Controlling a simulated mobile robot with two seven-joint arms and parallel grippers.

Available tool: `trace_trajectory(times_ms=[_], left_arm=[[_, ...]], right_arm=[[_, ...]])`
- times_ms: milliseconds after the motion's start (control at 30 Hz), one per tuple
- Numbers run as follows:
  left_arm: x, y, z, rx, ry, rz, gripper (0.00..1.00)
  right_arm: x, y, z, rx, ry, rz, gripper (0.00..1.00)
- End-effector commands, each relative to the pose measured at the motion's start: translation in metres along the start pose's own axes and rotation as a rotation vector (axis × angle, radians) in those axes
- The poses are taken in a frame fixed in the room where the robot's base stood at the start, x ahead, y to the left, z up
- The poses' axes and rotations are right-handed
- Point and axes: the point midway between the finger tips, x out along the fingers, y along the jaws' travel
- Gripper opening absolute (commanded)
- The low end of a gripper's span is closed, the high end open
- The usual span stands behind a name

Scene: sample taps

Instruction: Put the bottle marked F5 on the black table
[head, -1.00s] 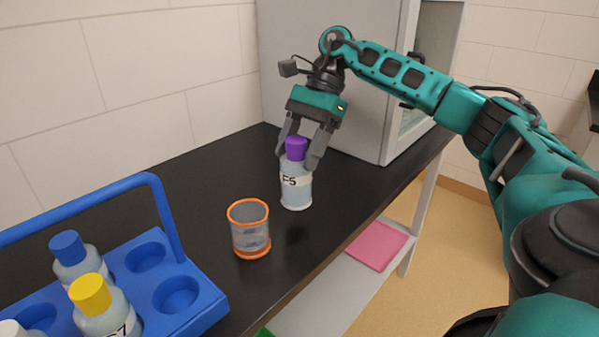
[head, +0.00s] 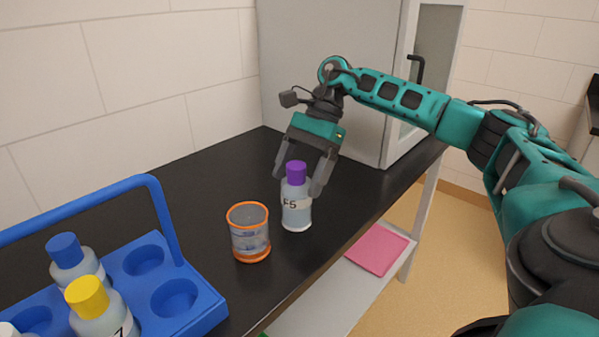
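The bottle marked F5 (head: 296,213) has a purple cap and pale contents. It stands upright on the black table (head: 205,185), just right of an orange-rimmed clear cup. My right gripper (head: 297,184) is over it, pointing down, with one finger on each side of the cap and shoulder. The fingers look parted, with a small gap beside the cap. My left gripper is not in view.
The orange-rimmed cup (head: 249,241) stands close to the bottle. A blue rack (head: 205,303) with a handle holds blue-capped and yellow-capped bottles at lower left. A grey cabinet (head: 330,60) stands behind. A pink item (head: 377,250) lies on the lower shelf.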

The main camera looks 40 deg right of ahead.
Motion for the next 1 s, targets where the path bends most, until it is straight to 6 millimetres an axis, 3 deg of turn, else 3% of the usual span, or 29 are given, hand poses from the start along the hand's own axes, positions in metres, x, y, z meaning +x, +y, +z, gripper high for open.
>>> trace_trajectory(times_ms=[367,800,1000], left_arm=[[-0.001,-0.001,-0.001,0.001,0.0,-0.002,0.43],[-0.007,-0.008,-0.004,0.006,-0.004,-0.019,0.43],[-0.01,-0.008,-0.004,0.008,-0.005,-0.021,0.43]], right_arm=[[-0.007,-0.001,0.003,0.0,0.0,-0.003,0.88],[-0.096,-0.001,0.004,-0.002,-0.002,-0.003,0.88],[-0.119,-0.001,0.003,0.0,-0.001,-0.002,0.88]])
